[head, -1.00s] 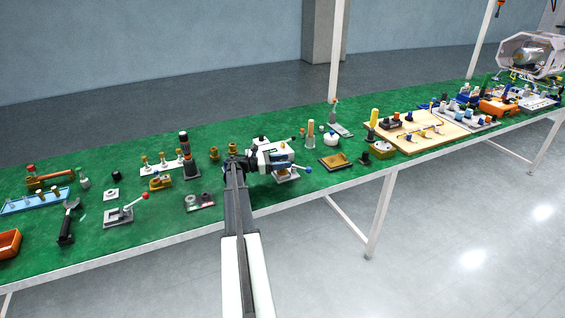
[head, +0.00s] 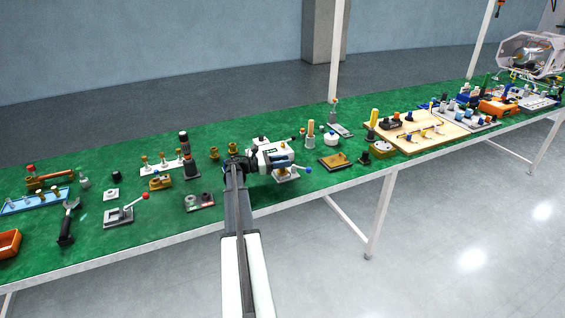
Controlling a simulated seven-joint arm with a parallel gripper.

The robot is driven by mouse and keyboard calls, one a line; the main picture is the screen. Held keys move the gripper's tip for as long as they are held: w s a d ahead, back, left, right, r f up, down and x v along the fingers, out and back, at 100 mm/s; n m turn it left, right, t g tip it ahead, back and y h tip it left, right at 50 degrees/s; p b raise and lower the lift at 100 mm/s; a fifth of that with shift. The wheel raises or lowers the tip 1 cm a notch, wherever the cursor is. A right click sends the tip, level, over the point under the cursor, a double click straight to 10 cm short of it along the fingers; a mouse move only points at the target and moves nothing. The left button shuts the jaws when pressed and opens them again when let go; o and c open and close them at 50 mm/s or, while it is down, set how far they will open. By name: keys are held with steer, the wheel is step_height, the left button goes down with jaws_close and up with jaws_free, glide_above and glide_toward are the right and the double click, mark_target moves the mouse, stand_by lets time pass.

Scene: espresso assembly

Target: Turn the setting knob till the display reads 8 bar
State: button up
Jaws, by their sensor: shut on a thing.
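My gripper (head: 283,162) is over the front middle of the green bench, at the end of my arm. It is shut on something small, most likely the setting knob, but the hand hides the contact. A small white-based unit with a brass-coloured part (head: 287,173) shows just under the gripper. A white part with a dark top (head: 259,141) stands just behind the hand. I cannot make out the display or any reading on it at this size.
A grey block with round sockets (head: 199,201) lies to the left, and a brown-yellow tray (head: 334,161) to the right. A white round pot (head: 330,139) stands behind that tray. Many small fixtures crowd the bench (head: 245,203), whose front edge is near my arm.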

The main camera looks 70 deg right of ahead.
steer(key=shift+a+n+t+h, duration=0.1)
steer(key=shift+n+t+h, duration=0.3)
steer(key=shift+n+h, duration=0.15)
steer(key=shift+s+a+n+t+h, duration=0.1)
steer(key=shift+n+t+h, duration=0.8)
steer(key=shift+h, duration=0.25)
steer(key=n+t+h, duration=0.2)
steer(key=t, duration=0.1)
steer(key=shift+n+t+h, duration=0.75)
steer(key=shift+n+t, duration=0.7)
steer(key=shift+t, duration=0.55)
steer(key=shift+n+t+h, duration=0.75)
steer(key=shift+n+t, duration=0.65)
steer(key=shift+t, duration=0.6)
steer(key=shift+d+n+t, duration=0.2)
steer(key=shift+n+t, duration=0.3)
steer(key=shift+t, duration=0.3)
steer(key=o, duration=0.9)
steer(key=shift+o, duration=0.2)
steer(key=shift+a, duration=0.1)
